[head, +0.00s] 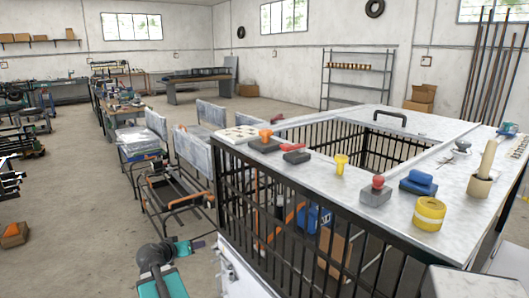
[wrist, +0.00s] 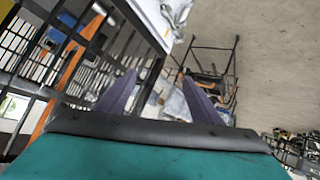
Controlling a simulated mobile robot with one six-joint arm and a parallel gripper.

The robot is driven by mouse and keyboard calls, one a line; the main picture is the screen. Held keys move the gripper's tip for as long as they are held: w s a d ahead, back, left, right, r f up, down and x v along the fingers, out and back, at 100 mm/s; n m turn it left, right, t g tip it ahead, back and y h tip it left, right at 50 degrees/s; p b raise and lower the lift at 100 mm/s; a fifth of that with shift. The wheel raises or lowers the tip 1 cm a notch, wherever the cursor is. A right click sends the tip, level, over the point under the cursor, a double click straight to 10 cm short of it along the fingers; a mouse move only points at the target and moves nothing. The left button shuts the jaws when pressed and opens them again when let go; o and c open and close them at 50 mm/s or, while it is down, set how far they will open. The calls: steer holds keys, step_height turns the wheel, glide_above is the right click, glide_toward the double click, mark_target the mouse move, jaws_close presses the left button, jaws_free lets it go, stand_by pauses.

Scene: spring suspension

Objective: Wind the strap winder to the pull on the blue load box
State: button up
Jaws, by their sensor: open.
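A blue box (head: 313,218) stands low inside the barred cage, partly hidden by the bars; a blue patch behind the bars also shows in the wrist view (wrist: 68,20). An orange bar or strap (head: 294,216) slants beside it. I cannot make out the strap winder or any pull marking. My gripper (head: 190,246) is outside the cage, left of its front corner. In the wrist view my gripper (wrist: 158,95) has its two dark fingers spread, with nothing between them.
The black barred cage (head: 285,200) carries a pale counter (head: 330,185) with a yellow tape roll (head: 430,213), a red-knobbed block (head: 376,190) and other small tools. Chairs (head: 190,150) stand left of it.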

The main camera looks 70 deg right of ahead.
steer(key=s+d+r+m+h+p, duration=0.1)
steer(key=s+d+r, duration=0.15)
steer(key=r, duration=0.35)
steer(key=s+d+r+m+g+h, duration=0.1)
steer(key=s+d+r, duration=0.15)
steer(key=r, duration=0.35)
steer(key=s+d+r+m+h+p, duration=0.1)
steer(key=s+d+r, duration=0.1)
steer(key=d+r, duration=0.3)
steer(key=m+g+h+p, duration=0.2)
steer(key=m+h, duration=0.2)
glide_toward(262, 135)
steer(key=a, duration=0.2)
steer(key=shift+w+d+r, duration=0.1)
steer(key=shift+w+d, duration=0.05)
steer(key=shift+d, duration=0.15)
steer(key=shift+s+d+p, duration=0.25)
steer(key=shift+d+p, duration=0.55)
steer(key=shift+d, duration=1.45)
steer(key=shift+s+d+p, duration=0.2)
steer(key=shift+d+p, duration=0.55)
steer(key=shift+d, duration=1.5)
steer(key=shift+s+d+p, duration=0.25)
steer(key=shift+d+p, duration=0.55)
steer(key=shift+d, duration=1.45)
